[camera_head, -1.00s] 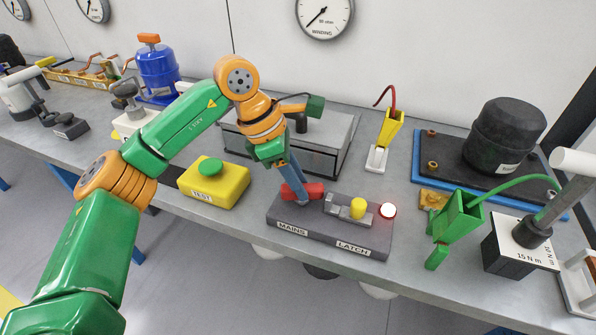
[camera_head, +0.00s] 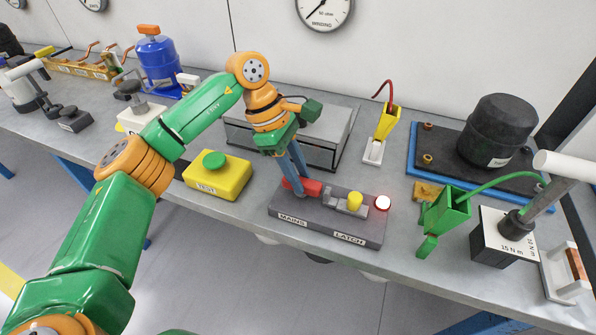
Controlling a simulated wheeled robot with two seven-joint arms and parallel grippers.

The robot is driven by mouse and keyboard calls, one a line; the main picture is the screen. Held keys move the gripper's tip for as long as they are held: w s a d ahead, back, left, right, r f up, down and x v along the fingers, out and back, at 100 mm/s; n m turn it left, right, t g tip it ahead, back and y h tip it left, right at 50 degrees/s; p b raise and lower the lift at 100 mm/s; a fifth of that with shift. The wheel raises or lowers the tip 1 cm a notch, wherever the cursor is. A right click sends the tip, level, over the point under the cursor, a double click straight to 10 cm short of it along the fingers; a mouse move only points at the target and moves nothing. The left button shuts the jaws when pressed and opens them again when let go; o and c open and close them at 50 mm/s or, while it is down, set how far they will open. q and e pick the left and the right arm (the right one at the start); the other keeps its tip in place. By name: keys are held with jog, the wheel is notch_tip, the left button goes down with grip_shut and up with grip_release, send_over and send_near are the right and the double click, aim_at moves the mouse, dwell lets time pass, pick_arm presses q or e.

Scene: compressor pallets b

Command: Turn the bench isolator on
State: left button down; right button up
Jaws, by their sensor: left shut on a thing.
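The bench isolator is a dark grey box (camera_head: 330,226) labelled MAINS and LATCH, near the bench's front edge. Its red handle (camera_head: 313,188) lies across the MAINS end. A yellow knob (camera_head: 355,200) on a metal latch plate (camera_head: 338,203) sits to its right. A round white lamp with a red rim (camera_head: 383,203) is at the right end. My left gripper (camera_head: 297,186) reaches down from above and is shut on the red handle, partly hiding it. My right gripper is not in view.
A yellow TEST box with a green button (camera_head: 213,160) stands left of the isolator. A grey metal case (camera_head: 335,143) is behind it. A green clamp-like tool (camera_head: 443,212) and a torque block (camera_head: 492,243) stand to the right.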

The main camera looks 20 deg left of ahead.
pick_arm(q)
jog(key=c, duration=0.6)
grip_release()
jog(key=shift+d, duration=0.1)
jog(key=v, duration=0.7)
jog(key=shift+r, duration=0.1)
